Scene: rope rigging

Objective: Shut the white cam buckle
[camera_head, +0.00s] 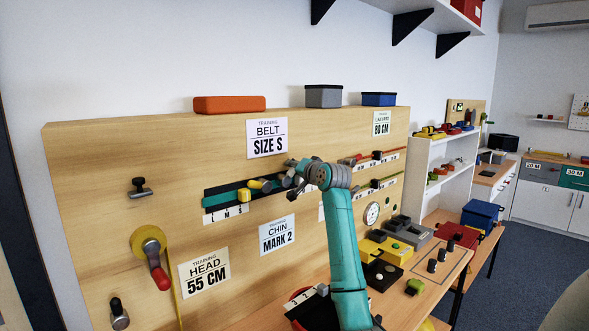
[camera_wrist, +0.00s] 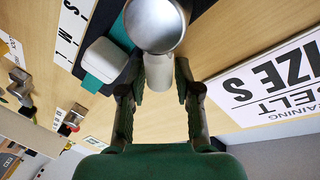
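The white cam buckle appears in the wrist view as a pale rounded block (camera_wrist: 105,60) on a dark and teal strap, with a large grey round-ended part (camera_wrist: 157,24) beside it. A pale cylinder (camera_wrist: 158,72) sticks out below the round part; I cannot tell how these pieces join. My gripper (camera_wrist: 155,85) is open, its two dark fingers on either side of the cylinder, with gaps visible. In the head view my gripper (camera_head: 297,175) is at the board's strap slot and hides most of the buckle. I cannot clearly see the buckle's lever angle.
A wooden board (camera_head: 90,180) carries training signs, a yellow reel (camera_head: 149,243) with a red handle, and knobs. A yellow cylinder (camera_head: 260,185) sits on the strap just left of my gripper. Boxes and fittings crowd the bench (camera_head: 415,300) at right.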

